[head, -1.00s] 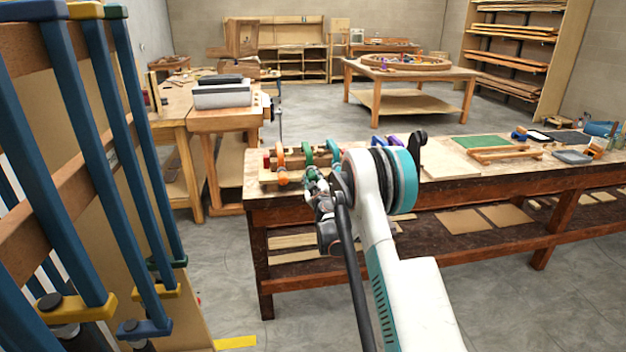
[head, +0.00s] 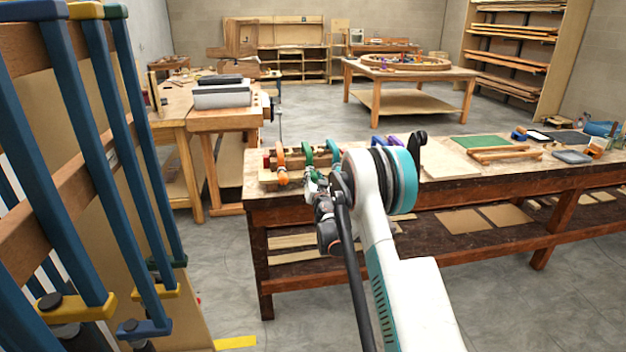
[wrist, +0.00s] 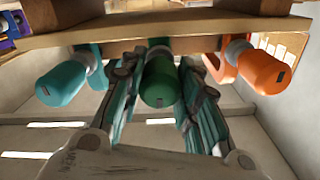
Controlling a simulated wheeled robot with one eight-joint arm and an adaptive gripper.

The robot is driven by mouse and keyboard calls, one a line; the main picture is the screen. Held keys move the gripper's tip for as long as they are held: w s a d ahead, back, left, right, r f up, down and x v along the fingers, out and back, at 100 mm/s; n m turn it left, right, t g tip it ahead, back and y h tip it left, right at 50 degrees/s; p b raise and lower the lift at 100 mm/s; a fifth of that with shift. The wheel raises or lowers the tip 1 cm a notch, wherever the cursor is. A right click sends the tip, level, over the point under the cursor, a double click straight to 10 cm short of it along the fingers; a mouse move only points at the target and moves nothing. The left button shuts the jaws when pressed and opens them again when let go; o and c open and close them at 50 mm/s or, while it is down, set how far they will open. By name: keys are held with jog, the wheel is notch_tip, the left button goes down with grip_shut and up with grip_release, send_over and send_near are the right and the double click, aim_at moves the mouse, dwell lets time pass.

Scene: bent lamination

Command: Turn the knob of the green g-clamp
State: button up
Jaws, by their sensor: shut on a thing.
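The green g-clamp (head: 307,155) is on the front edge of the workbench, between an orange clamp and a teal clamp. In the wrist view its green knob (wrist: 160,85) points toward the camera, between my two fingers. My gripper (wrist: 160,68) is shut on this knob, with one finger on each side. In the head view my gripper (head: 312,184) is at the bench's front edge below the green clamp, and the knob is mostly hidden by it.
The orange clamp's knob (wrist: 262,72) is close on the right in the wrist view, and the teal clamp's knob (wrist: 62,84) is close on the left. The wooden workbench (head: 262,178) has a lower shelf. A rack with long blue clamps (head: 85,130) stands at the left.

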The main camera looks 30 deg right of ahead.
jog(key=m, duration=1.3)
jog(key=shift+m, duration=0.4)
jog(key=m, duration=1.3)
jog(key=shift+m, duration=0.4)
jog(key=shift+m, duration=0.3)
jog(key=o, duration=1.1)
jog(key=shift+w, duration=0.15)
jog(key=shift+a, duration=0.1)
